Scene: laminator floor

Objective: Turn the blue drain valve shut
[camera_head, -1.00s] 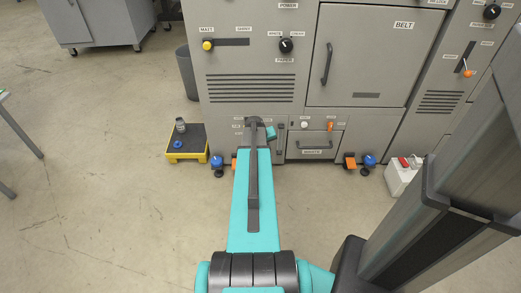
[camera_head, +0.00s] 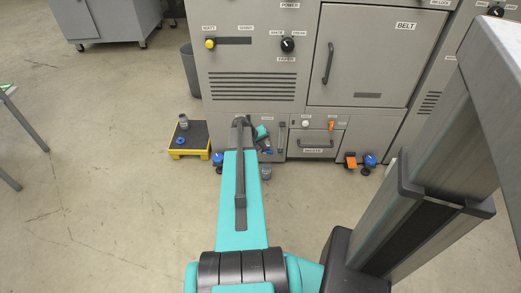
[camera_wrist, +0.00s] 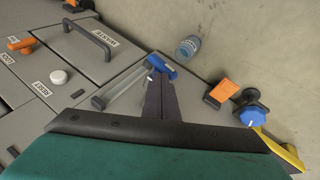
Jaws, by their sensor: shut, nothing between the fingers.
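The blue drain valve (camera_wrist: 161,67) shows in the wrist view as a short blue lever low on the grey machine front, at the end of a clear upright tube. My gripper (camera_wrist: 157,83) is shut and empty, its dark fingertips just short of the blue lever. I cannot tell whether they touch it. A small jar (camera_wrist: 187,48) stands on the floor just beyond the lever; it also shows in the head view (camera_head: 266,172). In the head view my arm largely hides the valve area.
A waste drawer handle (camera_wrist: 88,38), an orange lever (camera_wrist: 22,45) and a white knob (camera_wrist: 58,77) are on the same panel. A blue-capped foot (camera_wrist: 250,115) with an orange part (camera_wrist: 223,90) is on the other side. A yellow platform (camera_head: 190,152) stands left; open floor lies in front.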

